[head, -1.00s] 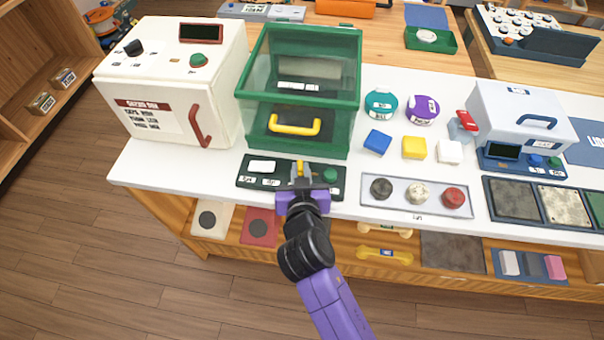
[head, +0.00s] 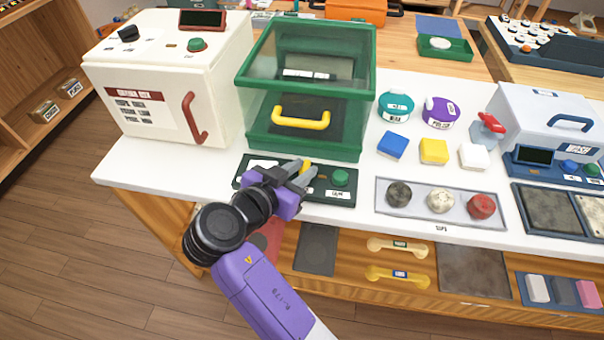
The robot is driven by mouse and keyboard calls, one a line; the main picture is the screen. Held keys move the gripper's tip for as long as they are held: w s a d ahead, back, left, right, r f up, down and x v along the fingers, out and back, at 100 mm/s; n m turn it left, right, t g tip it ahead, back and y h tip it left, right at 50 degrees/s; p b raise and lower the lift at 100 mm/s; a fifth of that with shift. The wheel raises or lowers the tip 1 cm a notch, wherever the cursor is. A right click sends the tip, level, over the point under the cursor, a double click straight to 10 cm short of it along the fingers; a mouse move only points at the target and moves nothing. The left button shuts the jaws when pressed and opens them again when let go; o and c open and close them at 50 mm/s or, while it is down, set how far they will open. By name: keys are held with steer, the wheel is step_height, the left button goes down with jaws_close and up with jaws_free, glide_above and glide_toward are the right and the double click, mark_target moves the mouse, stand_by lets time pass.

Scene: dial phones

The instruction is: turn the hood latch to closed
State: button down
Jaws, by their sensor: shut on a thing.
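The green hood (head: 308,85) has clear panels and a yellow handle (head: 300,120) on its front. A dark green control panel (head: 330,197) lies on the white counter just in front of it, with a white block at its left and a round green button (head: 340,177) at its right. A small yellow latch (head: 305,166) shows at the middle of the panel. My gripper (head: 300,176) is shut on the latch, with its grey fingers slanting up and right. My wrist hides part of the panel's left side and most of the latch.
A white cabinet (head: 165,75) with a red handle stands at the left. A tray (head: 419,212) with three round lumps lies to the right of the panel, with coloured blocks and round containers behind it. The counter's front edge runs close below the panel.

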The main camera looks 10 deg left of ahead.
steer(key=shift+f, duration=0.15)
steer(key=c, duration=1.3)
jaws_free()
steer(key=v, duration=0.7)
steer(key=shift+s+a+r, duration=0.15)
steer(key=shift+s+r, duration=0.05)
steer(key=shift+s, duration=0.1)
